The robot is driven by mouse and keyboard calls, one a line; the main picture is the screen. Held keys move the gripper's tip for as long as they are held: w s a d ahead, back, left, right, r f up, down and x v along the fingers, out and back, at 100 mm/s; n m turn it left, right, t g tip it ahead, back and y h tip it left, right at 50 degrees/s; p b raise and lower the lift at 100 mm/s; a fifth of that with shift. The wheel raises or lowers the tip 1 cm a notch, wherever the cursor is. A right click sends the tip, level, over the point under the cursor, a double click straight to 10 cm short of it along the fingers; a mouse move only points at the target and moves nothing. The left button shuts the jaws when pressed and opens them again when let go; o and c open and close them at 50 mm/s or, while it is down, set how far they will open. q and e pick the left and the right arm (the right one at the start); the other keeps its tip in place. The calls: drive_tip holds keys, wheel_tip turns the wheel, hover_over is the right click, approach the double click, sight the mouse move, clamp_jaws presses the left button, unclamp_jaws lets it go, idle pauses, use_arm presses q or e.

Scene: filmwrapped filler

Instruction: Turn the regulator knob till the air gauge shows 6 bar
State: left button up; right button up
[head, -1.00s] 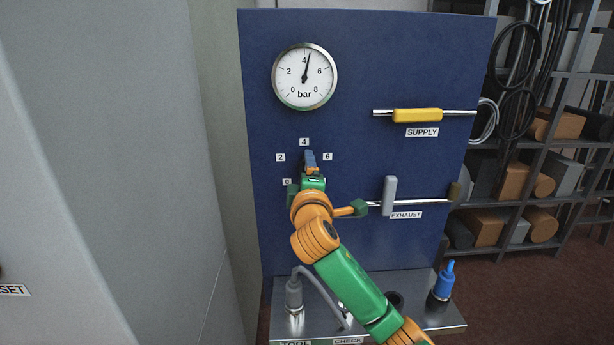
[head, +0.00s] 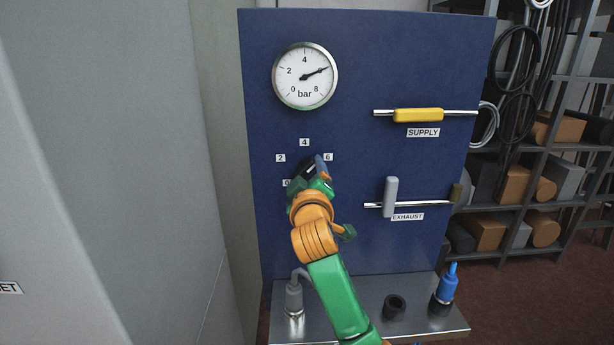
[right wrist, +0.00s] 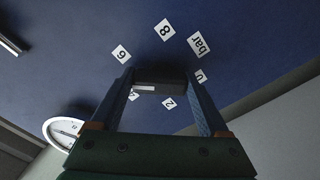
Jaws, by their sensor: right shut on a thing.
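The round white air gauge (head: 305,76) is at the upper left of the blue panel. Its needle points right and slightly up, over the 6 mark. The dark regulator knob (head: 307,167) sits below it, ringed by number labels, and is largely hidden by my right gripper (head: 317,168). In the right wrist view the knob (right wrist: 160,87) is between the two fingers of my right gripper (right wrist: 162,98), which is shut on it. In the head view the fingers are tilted toward the 6 label (head: 328,157). My left gripper is not in view.
A yellow supply handle (head: 417,115) and a grey exhaust handle (head: 390,197) are on the panel to the right. A metal shelf below holds a grey fitting (head: 294,297), a black ring (head: 394,307) and a blue fitting (head: 446,284). A grey cabinet stands at left.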

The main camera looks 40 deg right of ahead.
idle(0.5)
drive_tip(key=o, duration=1.2)
drive_tip(key=shift+o, duration=0.2)
drive_tip(key=b+v, duration=0.2)
drive_tip(key=v, duration=0.5)
drive_tip(key=shift+b, duration=0.3)
